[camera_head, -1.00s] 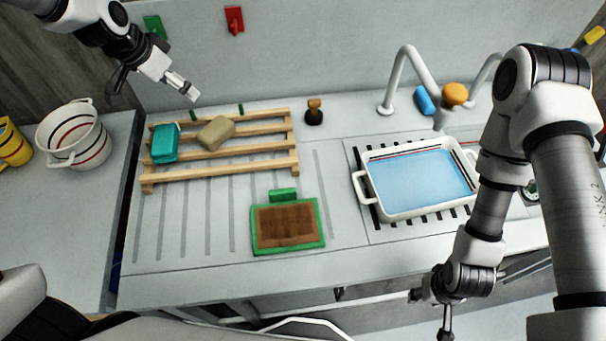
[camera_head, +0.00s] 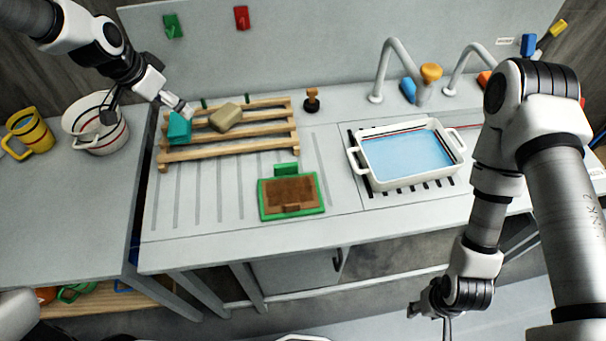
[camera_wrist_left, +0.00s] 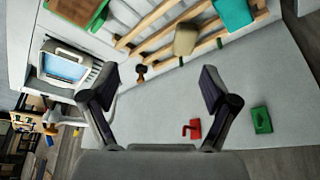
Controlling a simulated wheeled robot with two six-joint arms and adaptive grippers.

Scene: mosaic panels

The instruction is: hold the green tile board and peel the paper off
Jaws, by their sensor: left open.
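The green tile board (camera_head: 322,203) lies flat on the counter left of the basin, with a green tab at its back edge. Brown paper (camera_head: 290,188) covers its face, with a small brown flap at the front edge. A corner of the board (camera_wrist_left: 101,17) shows at the top of the left wrist view. My left gripper (camera_head: 146,108) is open and empty, above the left end of the wooden rack, well away from the board. In the left wrist view its fingers (camera_wrist_left: 160,92) stand wide apart. My right gripper (camera_head: 432,318) hangs low before the counter; its opening is unclear.
The slatted wooden rack (camera_head: 240,144) holds a teal block (camera_head: 179,129) and a tan block (camera_head: 226,117). A white basin (camera_head: 379,178) of blue water stands right of the board. A brown-topped stamp (camera_head: 312,98) stands behind. Counter around the board is clear.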

